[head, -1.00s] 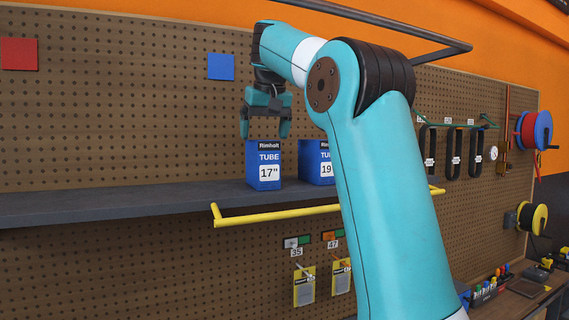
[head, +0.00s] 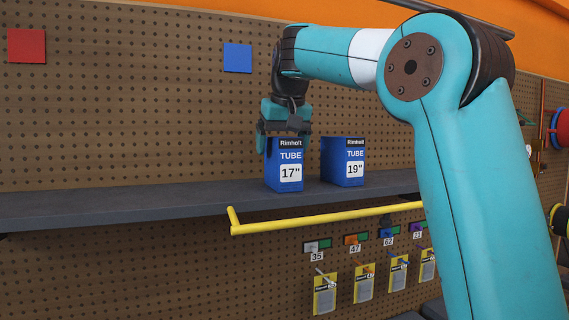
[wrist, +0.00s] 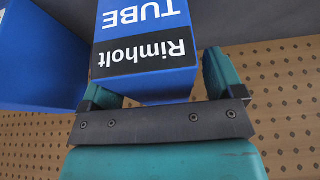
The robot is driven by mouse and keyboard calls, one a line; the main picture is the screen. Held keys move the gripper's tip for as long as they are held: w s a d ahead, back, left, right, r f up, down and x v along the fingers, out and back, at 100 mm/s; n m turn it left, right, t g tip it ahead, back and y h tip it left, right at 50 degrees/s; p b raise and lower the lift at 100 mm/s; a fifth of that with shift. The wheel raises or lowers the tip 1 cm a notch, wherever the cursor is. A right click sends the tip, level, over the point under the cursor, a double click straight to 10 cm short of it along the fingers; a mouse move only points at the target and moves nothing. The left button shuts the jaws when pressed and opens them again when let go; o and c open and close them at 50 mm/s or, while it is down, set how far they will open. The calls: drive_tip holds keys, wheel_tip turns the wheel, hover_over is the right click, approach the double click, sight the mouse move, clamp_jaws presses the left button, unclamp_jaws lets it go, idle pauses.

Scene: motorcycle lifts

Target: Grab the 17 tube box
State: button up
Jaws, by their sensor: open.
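The blue box labelled Rimholt TUBE 17" (head: 290,173) stands upright on the grey shelf (head: 120,202). My gripper (head: 287,142) is open and points down at the top of this box, with its fingers at the box's upper sides. In the wrist view, the box top and label (wrist: 147,40) lie between my gripper's two fingers (wrist: 160,85), with a gap visible on at least one side. The 19" tube box (head: 342,162) stands upright to the right on the same shelf, apart from the 17" box.
A yellow rail (head: 330,219) runs along the front below the shelf edge. Small hanging packets (head: 364,284) with number tags hang below it. The pegboard (head: 140,110) stands close behind. The shelf is clear to the left of the 17" box.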

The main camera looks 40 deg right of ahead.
drive_tip(key=shift+f, duration=0.25)
drive_tip(key=c, duration=1.2)
drive_tip(key=shift+r, duration=0.25)
